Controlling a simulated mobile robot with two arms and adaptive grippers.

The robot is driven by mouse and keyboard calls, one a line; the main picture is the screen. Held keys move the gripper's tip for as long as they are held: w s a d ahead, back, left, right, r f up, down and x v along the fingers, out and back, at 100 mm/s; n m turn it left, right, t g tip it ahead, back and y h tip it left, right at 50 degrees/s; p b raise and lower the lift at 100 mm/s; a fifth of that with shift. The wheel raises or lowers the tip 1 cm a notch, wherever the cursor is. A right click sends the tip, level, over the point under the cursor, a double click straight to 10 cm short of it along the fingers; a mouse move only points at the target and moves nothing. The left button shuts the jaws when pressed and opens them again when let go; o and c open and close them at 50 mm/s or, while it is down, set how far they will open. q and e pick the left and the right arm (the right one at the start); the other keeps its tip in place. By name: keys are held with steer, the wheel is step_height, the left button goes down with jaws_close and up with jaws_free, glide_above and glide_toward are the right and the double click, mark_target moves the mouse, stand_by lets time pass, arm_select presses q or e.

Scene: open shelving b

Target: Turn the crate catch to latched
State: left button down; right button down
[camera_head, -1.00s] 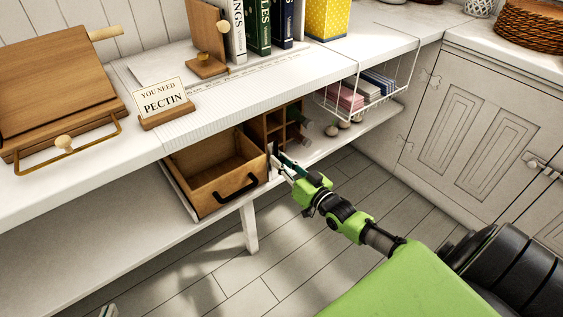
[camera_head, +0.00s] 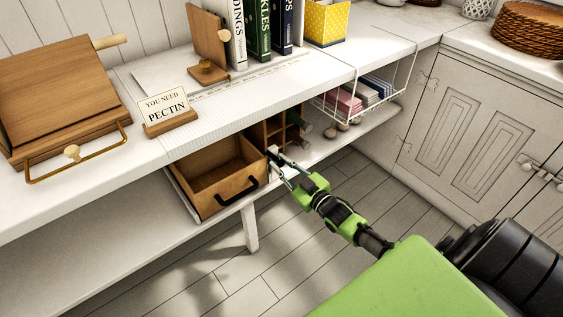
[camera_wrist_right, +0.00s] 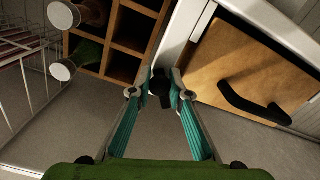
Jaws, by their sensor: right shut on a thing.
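The wooden crate (camera_head: 197,204) with a black bar handle (camera_head: 240,192) sits below the white worktop, its inside open to view from above. It also shows in the right wrist view (camera_wrist_right: 225,60). The crate catch (camera_wrist_right: 160,90) is a small black piece beside the white upright at the crate's edge. My right gripper (camera_wrist_right: 161,80) has its two teal-padded fingers closed around the catch, one on each side. In the head view my right gripper (camera_head: 277,164) reaches the crate's right front corner and largely hides the catch, so its exact angle is unclear. My left gripper is out of view.
A wooden bottle rack (camera_wrist_right: 128,35) with several compartments stands close beside the catch. A white wire basket (camera_head: 350,105) hangs farther right. Books (camera_head: 260,28), a pectin sign (camera_head: 167,108) and a wooden stand (camera_head: 60,90) are on the worktop. The floor in front is clear.

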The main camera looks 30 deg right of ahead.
steer(key=n, duration=0.3)
steer(key=shift+r+p, duration=0.1)
steer(key=shift+p, duration=0.25)
steer(key=n, duration=0.2)
steer(key=shift+n, duration=0.3)
steer(key=n, duration=0.5)
steer(key=shift+n, duration=0.3)
steer(key=c, duration=1.9)
jaws_free()
steer(key=s, duration=0.8)
steer(key=s+d, duration=0.1)
steer(key=s, duration=0.3)
steer(key=shift+w, duration=0.1)
